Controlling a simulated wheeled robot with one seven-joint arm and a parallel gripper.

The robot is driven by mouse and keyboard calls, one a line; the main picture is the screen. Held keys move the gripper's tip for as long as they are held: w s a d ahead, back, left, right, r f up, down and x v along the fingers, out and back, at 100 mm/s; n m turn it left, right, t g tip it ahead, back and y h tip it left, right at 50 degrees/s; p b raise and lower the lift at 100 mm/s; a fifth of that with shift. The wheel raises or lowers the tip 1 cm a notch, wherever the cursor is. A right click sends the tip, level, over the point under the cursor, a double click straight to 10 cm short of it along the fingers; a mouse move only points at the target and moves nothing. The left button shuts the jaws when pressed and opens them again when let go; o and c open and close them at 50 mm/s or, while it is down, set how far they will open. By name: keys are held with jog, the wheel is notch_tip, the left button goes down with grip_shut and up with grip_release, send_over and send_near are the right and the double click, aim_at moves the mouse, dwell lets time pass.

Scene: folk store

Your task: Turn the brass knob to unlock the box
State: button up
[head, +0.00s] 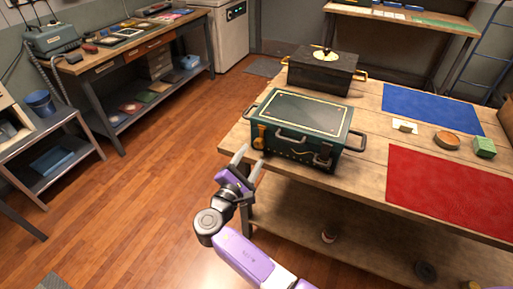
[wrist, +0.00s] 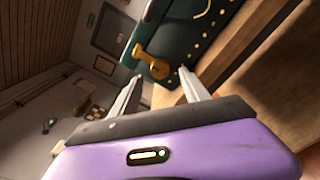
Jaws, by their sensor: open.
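A dark green box (head: 299,117) with a yellow-edged lid stands on the wooden table's near left corner. The lid looks closed. A brass knob (head: 259,137) is on the box's left end. In the wrist view the brass knob (wrist: 150,64) shows just beyond my fingertips, with a rounded end and a bar. The green box (wrist: 188,42) fills the top there. My gripper (head: 251,157) is open and empty, just left of the box and in front of the knob. It also shows in the wrist view (wrist: 162,84). No contact with the knob is visible.
A black box (head: 319,76) stands behind the green one. A blue mat (head: 432,107), a red mat (head: 450,188), a round orange-brown item (head: 446,140) and a green block (head: 484,148) lie to the right. The floor (head: 150,190) left of the table is clear.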

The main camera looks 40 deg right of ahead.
aim_at(258, 145)
jog(key=shift+x, duration=2.6)
grip_shut()
